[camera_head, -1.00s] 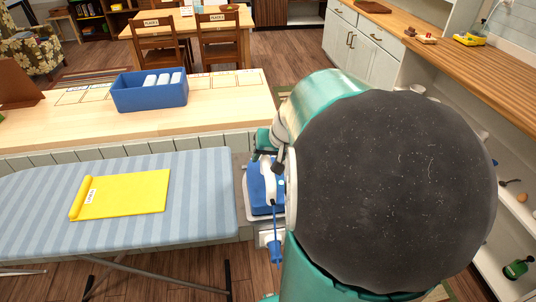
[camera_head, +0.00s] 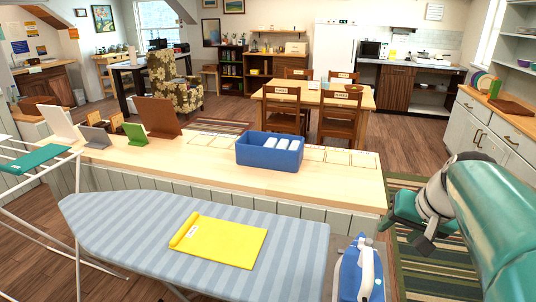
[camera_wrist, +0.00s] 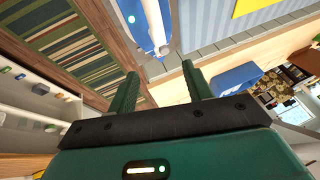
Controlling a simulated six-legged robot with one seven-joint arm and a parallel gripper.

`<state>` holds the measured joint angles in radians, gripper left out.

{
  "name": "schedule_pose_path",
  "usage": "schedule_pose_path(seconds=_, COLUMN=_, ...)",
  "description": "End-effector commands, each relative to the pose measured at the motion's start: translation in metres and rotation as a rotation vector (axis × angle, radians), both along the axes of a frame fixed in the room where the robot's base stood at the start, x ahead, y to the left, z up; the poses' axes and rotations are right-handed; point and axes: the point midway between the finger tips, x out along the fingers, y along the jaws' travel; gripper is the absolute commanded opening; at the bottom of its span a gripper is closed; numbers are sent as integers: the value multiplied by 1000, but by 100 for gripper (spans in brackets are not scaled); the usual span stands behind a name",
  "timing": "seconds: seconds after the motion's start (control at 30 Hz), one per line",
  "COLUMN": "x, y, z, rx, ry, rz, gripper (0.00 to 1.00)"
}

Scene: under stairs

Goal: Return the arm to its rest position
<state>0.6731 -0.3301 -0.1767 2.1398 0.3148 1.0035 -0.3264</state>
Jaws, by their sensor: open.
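My gripper (camera_wrist: 160,88) shows in the wrist view with its two green fingers spread apart and nothing between them. In the head view my green arm reaches in from the right edge, and the gripper (camera_head: 412,222) hangs over the striped floor rug, right of the wooden counter. A blue and white iron (camera_head: 362,272) rests at the right end of the ironing board (camera_head: 110,212), apart from the gripper. The iron also shows at the top of the wrist view (camera_wrist: 152,22). A folded yellow cloth (camera_head: 220,242) lies on the board.
A wooden counter (camera_head: 215,180) behind the board bears a blue bin (camera_head: 268,154) with white items and several upright panels. A drying rack (camera_head: 40,170) stands at the left. A dining table with chairs is farther back. White cabinets (camera_head: 490,135) line the right.

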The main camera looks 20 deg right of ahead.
Motion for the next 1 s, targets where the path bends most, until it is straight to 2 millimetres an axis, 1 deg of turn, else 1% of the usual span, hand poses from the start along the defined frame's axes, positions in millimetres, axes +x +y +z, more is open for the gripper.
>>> schedule_pose_path(seconds=0.07, x=0, y=1, z=0, rx=0, ry=1, rz=1, gripper=50)
schedule_pose_path(seconds=0.13, x=2, y=6, z=0, rx=-3, ry=2, rz=13, gripper=50)
schedule_pose_path(seconds=0.17, x=4, y=12, z=-1, rx=-5, ry=2, rz=24, gripper=50)
schedule_pose_path(seconds=0.23, x=9, y=32, z=-2, rx=-18, ry=7, rz=65, gripper=50)
schedule_pose_path(seconds=0.27, x=11, y=43, z=-3, rx=-26, ry=10, rz=90, gripper=50)
schedule_pose_path(seconds=0.37, x=16, y=91, z=-7, rx=-61, ry=19, rz=188, gripper=50)
schedule_pose_path(seconds=0.4, x=16, y=112, z=-9, rx=-80, ry=22, rz=234, gripper=50)
schedule_pose_path(seconds=0.47, x=14, y=142, z=-13, rx=-109, ry=23, rz=300, gripper=50)
schedule_pose_path(seconds=0.5, x=11, y=161, z=-16, rx=-130, ry=22, rz=343, gripper=50)
schedule_pose_path(seconds=0.6, x=1, y=202, z=-25, rx=-182, ry=15, rz=444, gripper=50)
schedule_pose_path(seconds=0.7, x=-10, y=231, z=-32, rx=-225, ry=4, rz=522, gripper=50)
schedule_pose_path(seconds=0.83, x=-19, y=250, z=-38, rx=-259, ry=-9, rz=577, gripper=50)
schedule_pose_path(seconds=1.0, x=-22, y=254, z=-40, rx=-267, ry=-11, rz=587, gripper=50)
